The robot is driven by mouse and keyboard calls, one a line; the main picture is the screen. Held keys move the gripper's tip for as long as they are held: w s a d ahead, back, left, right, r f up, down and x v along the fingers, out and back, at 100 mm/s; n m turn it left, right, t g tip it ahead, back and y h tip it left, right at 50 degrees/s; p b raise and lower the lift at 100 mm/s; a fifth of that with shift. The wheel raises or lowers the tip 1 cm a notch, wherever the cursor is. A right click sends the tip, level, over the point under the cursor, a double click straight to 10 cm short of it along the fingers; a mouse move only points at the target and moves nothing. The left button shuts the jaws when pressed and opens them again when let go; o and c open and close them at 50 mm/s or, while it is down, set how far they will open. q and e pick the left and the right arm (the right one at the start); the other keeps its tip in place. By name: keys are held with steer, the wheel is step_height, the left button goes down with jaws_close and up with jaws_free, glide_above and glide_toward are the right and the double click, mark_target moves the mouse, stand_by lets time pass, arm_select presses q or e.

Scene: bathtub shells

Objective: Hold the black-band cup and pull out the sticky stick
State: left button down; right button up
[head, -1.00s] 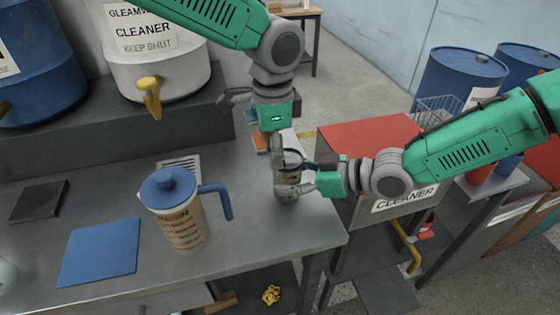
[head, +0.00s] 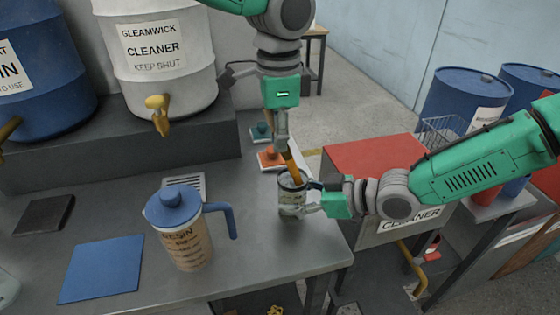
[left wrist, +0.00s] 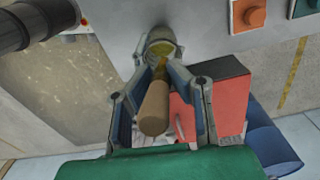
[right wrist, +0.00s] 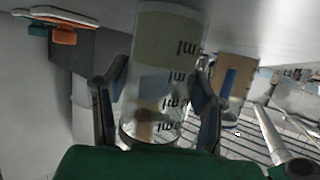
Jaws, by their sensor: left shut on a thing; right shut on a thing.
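The cup (head: 291,208) is clear with a dark rim band and stands upright near the counter's right edge. My right gripper (head: 308,201) is shut on its side; the right wrist view shows the cup (right wrist: 158,85) with ml marks between the fingers. My left gripper (head: 282,142) is above the cup, shut on the sticky stick (head: 291,168). The stick is orange-brown and slightly tilted, its lower part inside the cup; its tip is hidden. In the left wrist view, the stick's round end (left wrist: 154,110) shows between the fingers, with the cup's mouth (left wrist: 162,45) beyond.
A blue-lidded resin jug (head: 180,235) and a blue mat (head: 101,269) lie left of the cup. An orange block (head: 270,156) is behind it. A red-topped cleaner box (head: 365,155) stands at right. Bare counter (head: 235,265) lies in front.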

arm_select(q)
step_height(320, 180, up, 10)
steer(key=shift+r, duration=0.2)
arm_select(e)
steer(key=o, duration=1.3)
steer(key=shift+d, duration=0.1)
